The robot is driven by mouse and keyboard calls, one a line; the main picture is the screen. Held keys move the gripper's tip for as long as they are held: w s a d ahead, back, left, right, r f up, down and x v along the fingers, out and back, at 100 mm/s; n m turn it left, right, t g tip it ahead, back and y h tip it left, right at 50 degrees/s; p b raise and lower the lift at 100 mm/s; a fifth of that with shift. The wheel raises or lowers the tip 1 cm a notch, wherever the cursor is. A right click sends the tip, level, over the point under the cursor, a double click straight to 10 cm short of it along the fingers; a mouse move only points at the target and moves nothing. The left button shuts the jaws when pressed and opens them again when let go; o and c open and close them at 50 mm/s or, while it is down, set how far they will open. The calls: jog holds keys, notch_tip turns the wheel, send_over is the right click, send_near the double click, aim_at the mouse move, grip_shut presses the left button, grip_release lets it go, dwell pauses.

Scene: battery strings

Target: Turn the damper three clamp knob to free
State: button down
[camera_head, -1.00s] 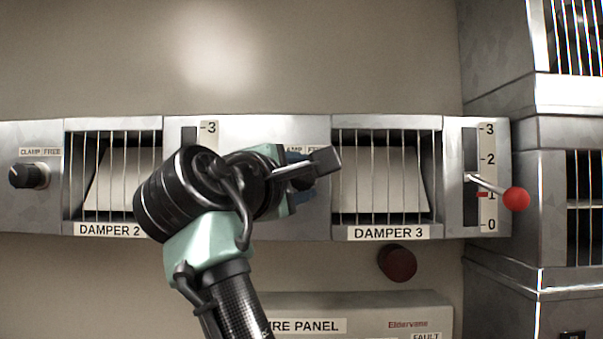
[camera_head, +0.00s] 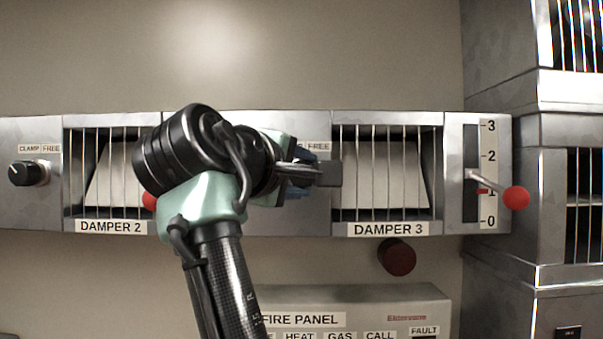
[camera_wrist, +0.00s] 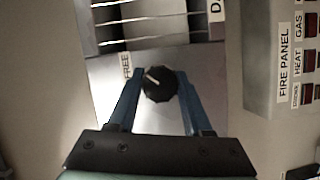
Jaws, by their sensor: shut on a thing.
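The damper three clamp knob (camera_wrist: 160,88) is a dark, ridged round knob with a white pointer line on a metal panel. In the wrist view the pointer leans up and left, toward the side of the FREE label (camera_wrist: 127,66). My gripper (camera_wrist: 160,78) has one blue finger on each side of the knob and is shut on it. In the head view my wrist and gripper hide the knob and the CLAMP label. The FREE label (camera_head: 319,147) shows just above my gripper there.
The DAMPER 3 grille (camera_head: 387,177) is right of my gripper. Beyond it, a red-ended lever (camera_head: 516,198) sticks out near mark 1. The fire panel (camera_head: 350,303) and a dark red round button (camera_head: 397,257) are below. A metal cabinet (camera_head: 556,205) stands far right.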

jog(key=shift+c, duration=1.7)
grip_release()
jog(key=b+v, duration=0.7)
jog(key=v, duration=0.6)
